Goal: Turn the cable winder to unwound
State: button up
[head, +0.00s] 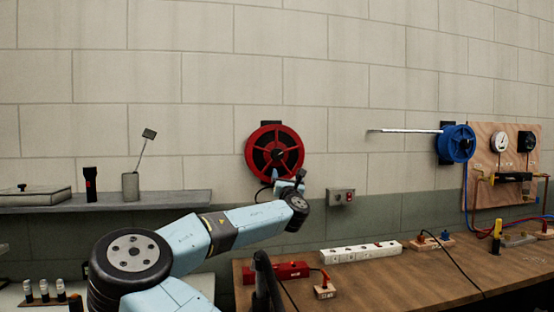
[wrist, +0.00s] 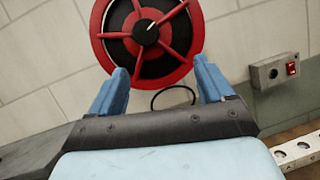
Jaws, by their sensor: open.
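A red, spoked cable winder (head: 256,139) with a dark hub is mounted on the block wall, in the middle of the head view. In the wrist view the winder (wrist: 184,60) stands straight ahead, with a small pale pointer mark on its hub. My gripper (head: 287,181) is just in front of its lower edge in the head view. In the wrist view my gripper (wrist: 162,72) has its two blue fingers spread wide. Nothing is between them but the view of the winder's lower part. I cannot tell whether a finger touches the rim. A black cable (wrist: 158,96) loops below the winder.
A grey switch box (head: 340,197) with a red switch is right of the winder. A blue reel (head: 456,145) with a pale rod hangs farther right, beside a gauge board (head: 503,176). A shelf (head: 170,200) is at left. The workbench (head: 400,280) carries power strips and sockets.

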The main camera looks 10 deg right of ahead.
aim_at(277, 156)
jog(key=shift+n+y, duration=0.5)
jog(key=shift+n, duration=0.1)
jog(key=x, duration=0.4)
jog(key=a+x, duration=0.1)
jog(key=x, duration=0.4)
jog(key=a+r+x, duration=0.1)
jog(key=x, duration=0.4)
jog(key=shift+s, duration=0.15)
jog(key=shift+c, duration=0.2)
jog(key=c, duration=0.9)
jog(key=shift+a, duration=0.25)
jog(key=shift+c, duration=0.5)
jog(key=shift+d, duration=0.25)
